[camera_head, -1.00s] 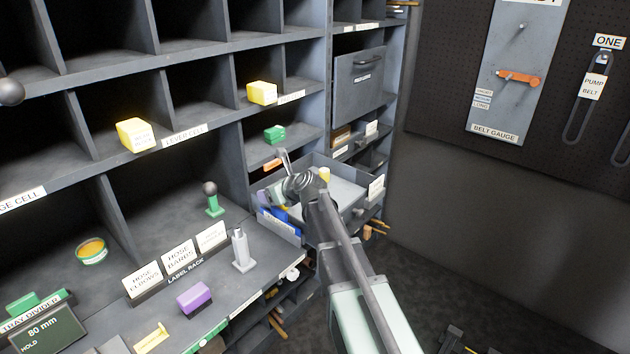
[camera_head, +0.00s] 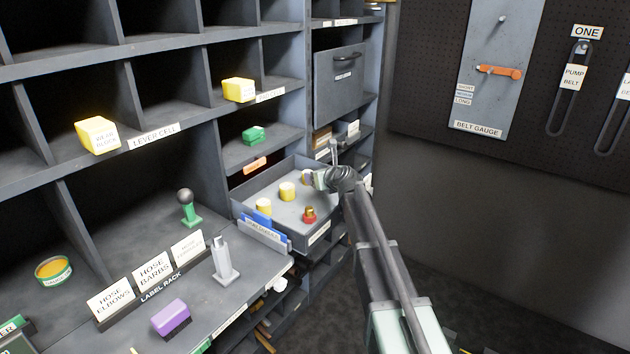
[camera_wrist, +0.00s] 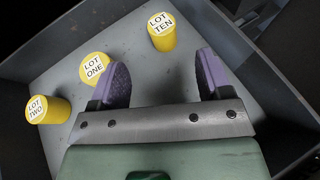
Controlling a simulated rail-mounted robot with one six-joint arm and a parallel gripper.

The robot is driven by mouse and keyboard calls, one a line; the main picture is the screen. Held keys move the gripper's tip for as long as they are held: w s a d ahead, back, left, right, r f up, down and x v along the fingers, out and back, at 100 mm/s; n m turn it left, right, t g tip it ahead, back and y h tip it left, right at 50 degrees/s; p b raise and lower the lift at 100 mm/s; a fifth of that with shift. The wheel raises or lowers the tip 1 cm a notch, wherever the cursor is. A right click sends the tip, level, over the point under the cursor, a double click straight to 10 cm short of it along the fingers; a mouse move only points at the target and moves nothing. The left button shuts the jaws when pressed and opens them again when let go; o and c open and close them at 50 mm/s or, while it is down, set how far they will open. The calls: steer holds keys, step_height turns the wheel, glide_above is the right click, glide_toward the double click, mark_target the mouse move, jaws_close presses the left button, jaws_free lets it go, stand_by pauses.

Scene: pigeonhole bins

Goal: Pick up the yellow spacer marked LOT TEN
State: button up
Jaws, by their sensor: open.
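The yellow spacer marked LOT TEN (camera_wrist: 161,40) stands upright near the top middle of the wrist view, inside a grey open drawer (camera_head: 262,228). My gripper (camera_wrist: 163,76) is open and empty, its two purple-padded fingers apart. LOT TEN lies just beyond the fingertips, roughly in line with the gap between them, and not between the pads. The spacer LOT ONE (camera_wrist: 95,68) is close beside the left finger. LOT TWO (camera_wrist: 48,108) stands farther left. In the head view my gripper (camera_head: 314,178) is over the drawer's far right part; spacer labels are unreadable there.
A red part (camera_head: 309,215) stands in the drawer. The drawer's walls surround the spacers. Shelf cells rise behind, with a green block (camera_head: 253,134) and an orange piece (camera_head: 255,165) nearby. Bare drawer floor lies between the parts.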

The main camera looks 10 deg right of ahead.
steer(key=b+x, duration=0.1)
steer(key=x, duration=0.3)
steer(key=shift+f, duration=0.1)
steer(key=b+x, duration=0.2)
steer(key=x, duration=0.3)
steer(key=shift+w+f, duration=0.1)
steer(key=shift+d, duration=0.1)
steer(key=c, duration=1)
step_height(320, 180, up, 20)
steer(key=p, duration=2)
steer(key=shift+c, duration=0.2)
